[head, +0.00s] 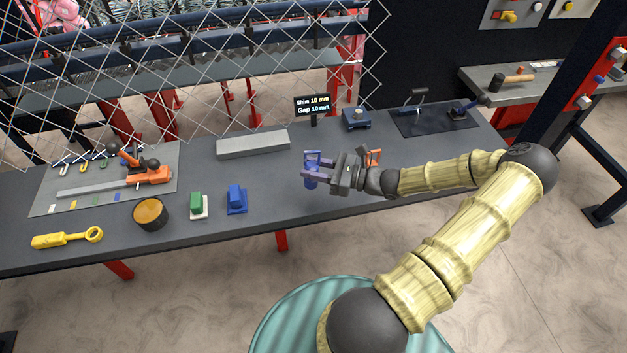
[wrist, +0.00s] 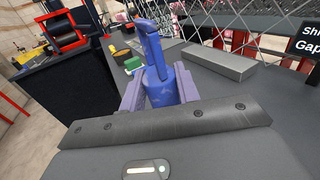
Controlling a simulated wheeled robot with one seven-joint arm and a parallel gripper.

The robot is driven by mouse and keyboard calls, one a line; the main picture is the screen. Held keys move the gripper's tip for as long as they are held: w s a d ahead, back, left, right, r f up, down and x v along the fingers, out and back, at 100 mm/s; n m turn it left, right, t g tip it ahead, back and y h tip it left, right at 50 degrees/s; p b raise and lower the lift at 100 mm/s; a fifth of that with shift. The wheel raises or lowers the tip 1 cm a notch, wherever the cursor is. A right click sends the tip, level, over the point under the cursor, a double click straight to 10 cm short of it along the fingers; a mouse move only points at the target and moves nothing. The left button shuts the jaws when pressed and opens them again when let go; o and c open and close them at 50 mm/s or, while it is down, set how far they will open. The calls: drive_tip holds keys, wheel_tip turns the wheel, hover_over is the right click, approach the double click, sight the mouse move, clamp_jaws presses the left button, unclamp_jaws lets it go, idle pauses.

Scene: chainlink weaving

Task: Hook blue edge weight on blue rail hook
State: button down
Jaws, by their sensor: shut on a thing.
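My gripper (head: 312,170) is shut on a blue weight (head: 311,181), held above the right half of the grey bench. In the wrist view the weight (wrist: 182,84) is a blue cylinder with a tall bent strip (wrist: 154,48) standing up from it, between the purple fingers (wrist: 160,95). The fingers hide part of its sides. A row of small coloured hooks stands at the back of the grey plate on the left, with a small blue one (head: 123,161) at its right end. I cannot tell for sure whether it is the blue rail hook. The held weight is far from it.
A blue block (head: 236,197), a green block (head: 196,201), a dark pot (head: 151,214) and a yellow tool (head: 68,239) stand along the front. A grey bar (head: 253,144) lies behind. An orange piece (head: 374,156) shows behind my gripper. Chain-link mesh (head: 210,60) hangs along the back.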

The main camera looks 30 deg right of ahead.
drive_tip(key=shift+w+f, duration=0.1)
drive_tip(key=shift+f, duration=0.4)
drive_tip(key=shift+f+p, duration=0.85)
drive_tip(key=shift+f, duration=1)
drive_tip(key=shift+f, duration=0.4)
drive_tip(key=c, duration=1)
unclamp_jaws()
drive_tip(key=shift+b, duration=0.45)
